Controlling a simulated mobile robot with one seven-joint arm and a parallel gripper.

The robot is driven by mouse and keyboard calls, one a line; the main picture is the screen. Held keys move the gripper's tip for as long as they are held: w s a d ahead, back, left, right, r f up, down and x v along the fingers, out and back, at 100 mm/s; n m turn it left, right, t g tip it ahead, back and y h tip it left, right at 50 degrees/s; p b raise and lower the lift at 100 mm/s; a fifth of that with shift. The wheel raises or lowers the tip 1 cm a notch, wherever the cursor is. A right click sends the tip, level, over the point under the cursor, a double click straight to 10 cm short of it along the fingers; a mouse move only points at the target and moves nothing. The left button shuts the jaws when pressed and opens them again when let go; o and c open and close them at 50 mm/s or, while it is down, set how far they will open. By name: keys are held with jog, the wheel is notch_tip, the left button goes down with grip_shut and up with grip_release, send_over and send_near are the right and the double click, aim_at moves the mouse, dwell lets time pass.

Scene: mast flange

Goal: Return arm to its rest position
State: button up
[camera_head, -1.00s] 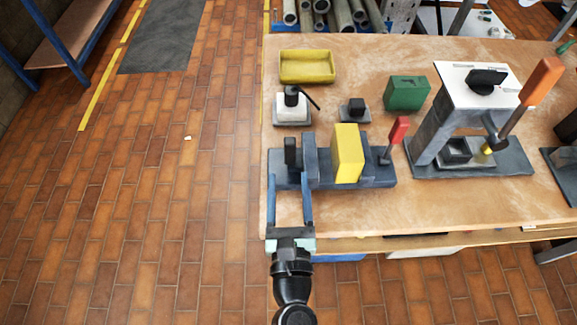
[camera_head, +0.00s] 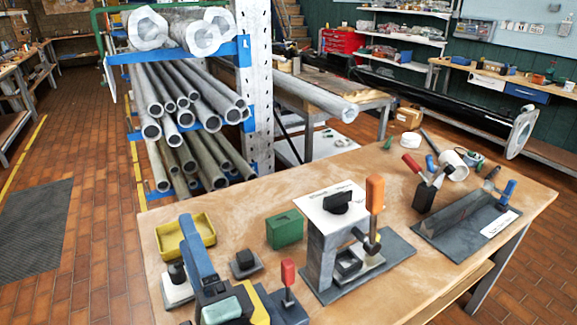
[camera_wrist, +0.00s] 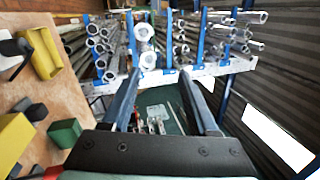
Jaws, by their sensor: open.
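My gripper (camera_head: 192,236) is at the lower left of the head view, raised in front of the bench's near left part. One blue finger and part of its pale green body show there. The wrist view shows the gripper (camera_wrist: 160,76) with both blue fingers wide apart and nothing between them. It faces out past the bench towards the pipe rack, touching nothing that I can see. The grey clamp fixture (camera_head: 284,308) with a red handle stands behind it. The yellow block (camera_head: 262,306) there is mostly hidden.
The workbench (camera_head: 400,175) holds a yellow tray (camera_head: 203,238), a green block (camera_head: 285,230) and a press (camera_head: 322,250) with an orange handle. A pipe rack (camera_head: 256,90) stands behind the bench. The tiled floor (camera_head: 85,270) on the left is clear.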

jog(key=d+r+n+t+h, duration=0.1)
jog(key=d+r+n+t, duration=0.2)
jog(key=r+n, duration=0.75)
jog(key=s+d+r+n+t+h, duration=0.1)
jog(key=s+d+r+t+h, duration=0.1)
jog(key=r, duration=0.6)
jog(key=s+d+r+n+t+h, duration=0.1)
jog(key=s+d+r+t+h, duration=0.1)
jog(key=r, duration=0.6)
jog(key=s+d+r+n+t+h, duration=0.1)
jog(key=s+d+r+t+h, duration=0.1)
jog(key=s+d+r+h, duration=0.2)
notch_tip(320, 180, up, 4)
jog(key=shift+s+d+f+t+h+p, duration=0.1)
jog(key=shift+s+d+t+h+p, duration=0.25)
jog(key=shift+d+h, duration=0.75)
jog(key=shift+w+d+f, duration=0.1)
jog(key=shift+w+f, duration=0.05)
jog(key=shift+w, duration=0.05)
